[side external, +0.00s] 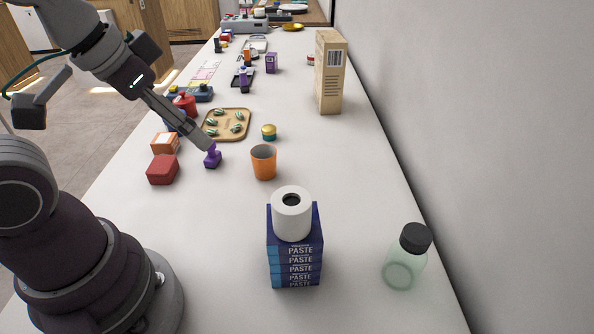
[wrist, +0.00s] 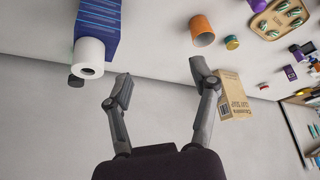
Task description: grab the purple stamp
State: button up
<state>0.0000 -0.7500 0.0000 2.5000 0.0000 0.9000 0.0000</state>
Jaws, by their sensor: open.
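The purple stamp (side external: 212,158) stands on the counter left of the orange cup in the side view. My gripper (side external: 203,141) overlaps its upper part in that picture. In the wrist view, a purple object (wrist: 257,5) that looks like the stamp is cut off at the top edge, well right of and above my fingers. My gripper (wrist: 160,80) is open there, with nothing between its fingers, so it looks apart from the stamp.
Near the stamp are the orange cup (side external: 264,162), a red block (side external: 163,170), an orange-white box (side external: 165,143), a tray (side external: 245,113) and a small green-gold jar (side external: 269,132). Paste boxes (side external: 295,262) carry a paper roll (side external: 292,221). A wall (side external: 480,120) borders the counter's right side.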

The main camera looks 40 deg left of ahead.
jog(key=n+g+y, duration=0.3)
jog(key=n+g, duration=0.2)
jog(key=n, duration=1.1)
send_over(211, 152)
jog(key=d, duration=0.2)
notch_tip(211, 152, down, 8)
jog(key=x, duration=1)
jog(key=shift+a+f, duration=0.1)
jog(key=shift+f, duration=0.1)
grip_shut()
